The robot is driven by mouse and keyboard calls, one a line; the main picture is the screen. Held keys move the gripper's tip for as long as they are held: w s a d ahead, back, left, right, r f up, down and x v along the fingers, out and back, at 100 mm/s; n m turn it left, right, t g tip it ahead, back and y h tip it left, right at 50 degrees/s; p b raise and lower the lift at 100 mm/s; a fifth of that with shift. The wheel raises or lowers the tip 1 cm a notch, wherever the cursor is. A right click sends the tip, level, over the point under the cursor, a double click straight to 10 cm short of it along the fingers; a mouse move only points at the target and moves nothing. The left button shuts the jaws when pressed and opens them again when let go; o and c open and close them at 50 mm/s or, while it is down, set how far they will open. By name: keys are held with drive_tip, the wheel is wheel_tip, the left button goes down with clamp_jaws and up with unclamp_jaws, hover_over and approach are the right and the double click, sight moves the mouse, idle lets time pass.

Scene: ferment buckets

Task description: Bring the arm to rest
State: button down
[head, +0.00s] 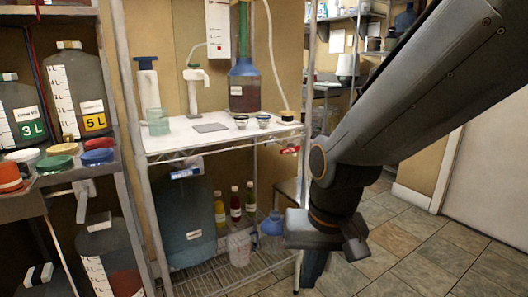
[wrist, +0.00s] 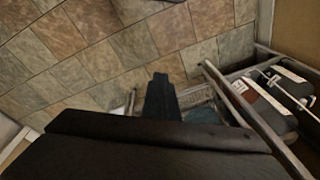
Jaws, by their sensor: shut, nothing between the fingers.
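My arm comes in from the upper right of the head view and bends down at a dark wrist. My gripper (head: 312,272) points down at the right front side of the white-topped shelf rack (head: 170,142). In the wrist view my gripper (wrist: 160,90) shows as one narrow dark shape with its fingers together, above the tiled floor (wrist: 90,50). It is shut and empty. Part of the rack's right side is hidden behind my wrist.
A left shelf holds jugs labelled 3L (head: 25,115) and 5L (head: 80,90), with coloured lids (head: 98,157). The rack carries a blue-topped vessel (head: 244,88) and a large blue container (head: 188,220) below. Open tiled floor (head: 430,250) lies right of my gripper.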

drive_tip(key=s+d+r+g+h+p, duration=0.1)
drive_tip(key=s+d+r+p, duration=0.4)
drive_tip(key=d+r+p, duration=0.4)
drive_tip(key=d+p, duration=0.1)
drive_tip(key=p, duration=0.5)
drive_tip(key=shift+d+r+g+p, duration=0.3)
drive_tip(key=shift+d+r+p, duration=0.05)
drive_tip(key=shift+r, duration=0.05)
